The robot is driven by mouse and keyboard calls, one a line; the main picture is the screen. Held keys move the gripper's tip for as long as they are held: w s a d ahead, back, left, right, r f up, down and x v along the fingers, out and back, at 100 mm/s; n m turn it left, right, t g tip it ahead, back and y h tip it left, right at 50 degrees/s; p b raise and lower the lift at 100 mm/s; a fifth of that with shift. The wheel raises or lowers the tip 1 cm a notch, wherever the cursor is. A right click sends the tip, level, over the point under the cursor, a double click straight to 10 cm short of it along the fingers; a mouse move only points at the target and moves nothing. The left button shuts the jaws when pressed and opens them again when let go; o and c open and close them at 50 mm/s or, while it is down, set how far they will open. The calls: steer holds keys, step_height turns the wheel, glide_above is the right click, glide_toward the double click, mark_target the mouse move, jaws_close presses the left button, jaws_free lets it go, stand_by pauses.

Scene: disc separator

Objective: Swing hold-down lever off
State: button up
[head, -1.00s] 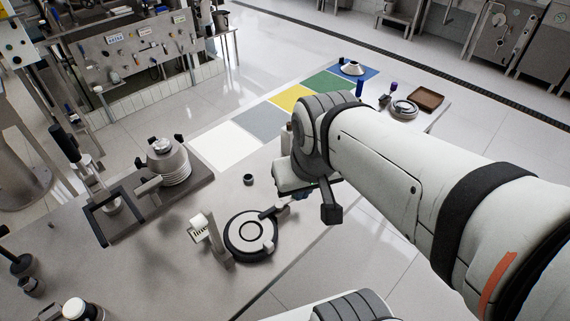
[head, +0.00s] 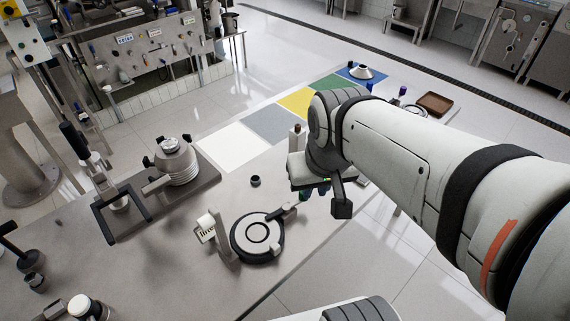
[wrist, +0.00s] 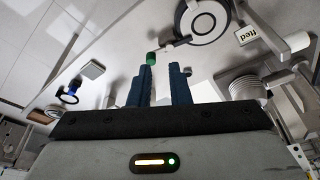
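A round, dark-rimmed disc unit (head: 257,238) sits on the grey table in the head view. A short arm with a dark end (head: 285,211) reaches from its rim toward my gripper; it may be the hold-down lever.
A ribbed metal unit (head: 178,162) with dark knobs stands on a plate at the left. A small upright stand with a label (head: 208,228) is beside the disc unit. A small dark cup (head: 255,181) stands behind it. Coloured mats (head: 297,101) lie farther back.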

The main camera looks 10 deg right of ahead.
steer(key=o, duration=0.6)
steer(key=w+d+f+m+g+b, duration=0.1)
steer(key=w+f+m+b, duration=0.1)
steer(key=w+f, duration=0.5)
steer(key=w+b, duration=0.1)
steer(key=w, duration=0.1)
steer(key=shift+w+d+m+g+b, duration=0.3)
steer(key=shift+w+d+m+g, duration=0.05)
steer(key=shift+w+m+g, duration=0.05)
steer(key=shift+o, duration=0.2)
steer(key=w+f, duration=0.2)
steer(key=w+d+f+m+g+b, duration=0.1)
steer(key=w+f, duration=0.1)
steer(key=w+d+f+m+b, duration=0.1)
steer(key=w+f, duration=0.1)
steer(key=f, duration=0.1)
steer(key=shift+w+f, duration=0.1)
steer(key=shift+w, duration=0.3)
steer(key=shift+f, duration=3.9)
steer(key=shift+c, duration=0.6)
jaws_close()
